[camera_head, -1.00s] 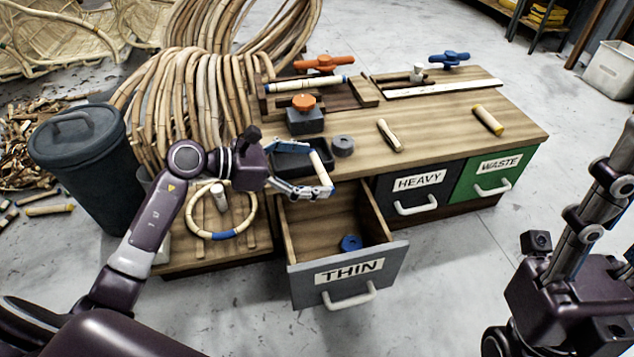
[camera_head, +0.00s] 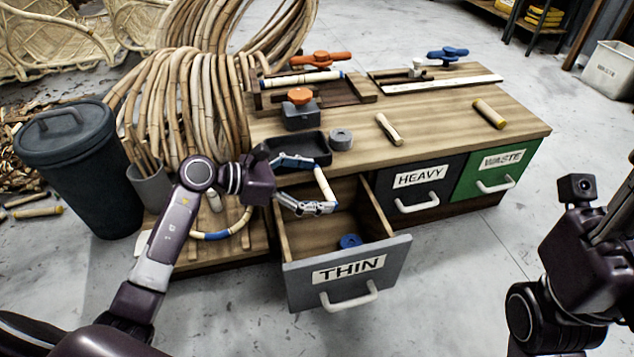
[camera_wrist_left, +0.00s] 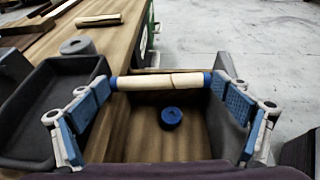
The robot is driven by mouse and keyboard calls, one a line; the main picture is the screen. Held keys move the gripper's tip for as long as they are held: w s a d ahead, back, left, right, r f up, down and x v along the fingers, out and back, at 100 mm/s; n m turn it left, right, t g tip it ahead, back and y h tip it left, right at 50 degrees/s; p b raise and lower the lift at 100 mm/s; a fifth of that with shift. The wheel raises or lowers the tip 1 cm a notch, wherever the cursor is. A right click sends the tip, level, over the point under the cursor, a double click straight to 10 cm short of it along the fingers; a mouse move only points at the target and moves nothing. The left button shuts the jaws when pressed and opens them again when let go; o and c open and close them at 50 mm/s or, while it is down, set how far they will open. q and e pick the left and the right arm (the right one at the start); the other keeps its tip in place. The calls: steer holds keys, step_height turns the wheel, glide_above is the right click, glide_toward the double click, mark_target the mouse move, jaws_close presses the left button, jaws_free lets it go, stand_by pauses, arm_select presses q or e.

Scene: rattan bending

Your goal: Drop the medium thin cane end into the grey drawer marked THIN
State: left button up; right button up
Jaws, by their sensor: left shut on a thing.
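My left gripper (camera_head: 319,186) is shut on a short pale cane end (camera_head: 326,187) with blue ends. It holds the cane end above the open grey drawer marked THIN (camera_head: 350,270). In the left wrist view the cane end (camera_wrist_left: 172,81) spans level between the two fingers, over the drawer's wooden floor (camera_wrist_left: 150,135), and is clear of it. A blue ring (camera_head: 350,241) lies inside the drawer. My right gripper is mostly cut off at the right edge of the head view; its fingers do not show clearly.
A black tray (camera_head: 298,151) and a grey ring (camera_head: 341,138) sit on the bench beside the drawer. Two other cane pieces lie on the bench top (camera_head: 440,125). Shut HEAVY (camera_head: 420,180) and WASTE (camera_head: 500,162) drawers are to the right. A dark bin (camera_head: 75,160) stands at left.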

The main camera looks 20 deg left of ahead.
arm_select(q)
steer(key=o, duration=0.6)
steer(key=shift+c, duration=0.2)
steer(key=v, duration=1.2)
steer(key=shift+r, duration=0.1)
